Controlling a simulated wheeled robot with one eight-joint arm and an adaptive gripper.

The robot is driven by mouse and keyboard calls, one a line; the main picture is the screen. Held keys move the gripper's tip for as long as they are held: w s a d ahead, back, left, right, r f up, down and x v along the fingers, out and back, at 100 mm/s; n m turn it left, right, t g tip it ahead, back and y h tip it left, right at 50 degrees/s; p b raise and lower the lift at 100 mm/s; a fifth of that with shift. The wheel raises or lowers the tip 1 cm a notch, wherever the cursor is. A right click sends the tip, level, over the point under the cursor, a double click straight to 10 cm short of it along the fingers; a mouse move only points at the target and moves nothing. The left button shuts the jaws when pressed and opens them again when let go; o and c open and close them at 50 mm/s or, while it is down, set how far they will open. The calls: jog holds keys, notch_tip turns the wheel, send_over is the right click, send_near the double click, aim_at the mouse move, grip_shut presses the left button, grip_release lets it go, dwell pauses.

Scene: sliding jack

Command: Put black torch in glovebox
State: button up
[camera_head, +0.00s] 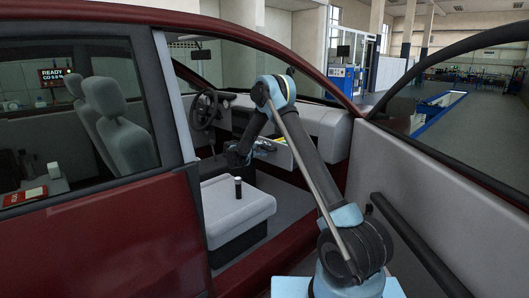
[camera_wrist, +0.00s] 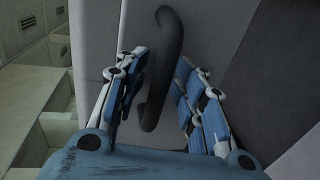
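The black torch (camera_head: 238,187) stands upright on the light grey seat cushion (camera_head: 232,207) inside the red car. The glovebox (camera_head: 277,154) is pulled open under the dashboard, with small coloured things showing in it. My gripper (camera_head: 243,155) is beside it, away from the torch; its fingers are hard to make out in the head view. In the wrist view my gripper (camera_wrist: 163,72) has its fingers apart, one on each side of a dark curved handle (camera_wrist: 170,50) on a pale panel (camera_wrist: 110,20). I cannot tell whether they touch the handle. Nothing is held.
Pale compartments (camera_wrist: 40,90) show left of the panel in the wrist view. The steering wheel (camera_head: 204,109) and dashboard (camera_head: 315,120) lie beyond my arm.

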jog(key=v, duration=1.2)
jog(key=shift+f, duration=0.1)
